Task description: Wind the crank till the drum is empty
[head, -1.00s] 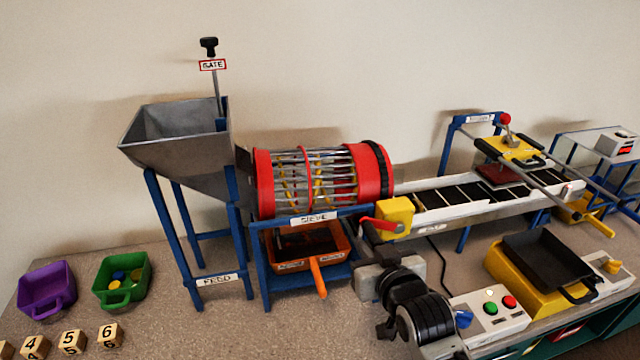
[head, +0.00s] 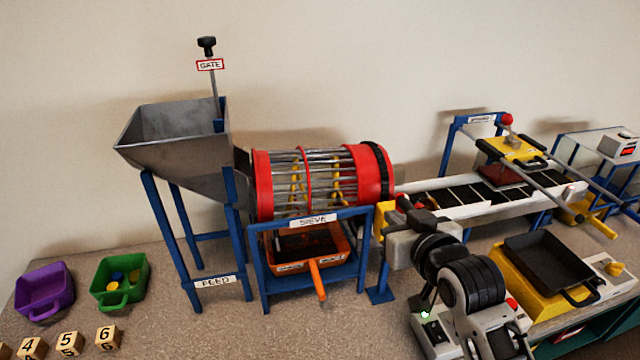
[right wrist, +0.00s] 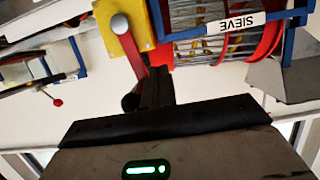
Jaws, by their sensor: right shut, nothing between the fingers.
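The sieve drum (head: 375,182) has red end rings and grey bars, with yellow shapes showing between the bars; I cannot tell whether loose pieces lie inside. It also shows upside down in the right wrist view (right wrist: 272,32). The crank's yellow housing (head: 379,222) is mostly hidden behind my right gripper (head: 402,203) in the head view. In the right wrist view the red crank arm (right wrist: 130,52) hangs from the yellow housing (right wrist: 139,25). My right gripper (right wrist: 157,80) is shut and empty, close beside the crank's dark handle (right wrist: 131,102). My left gripper is out of view.
A grey hopper (head: 175,150) on a blue stand is left of the drum. An orange tray (head: 342,268) sits under it. A conveyor (head: 440,208) runs right. A purple bin (head: 45,290), a green bin (head: 120,285) and numbered blocks (head: 107,337) stand front left.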

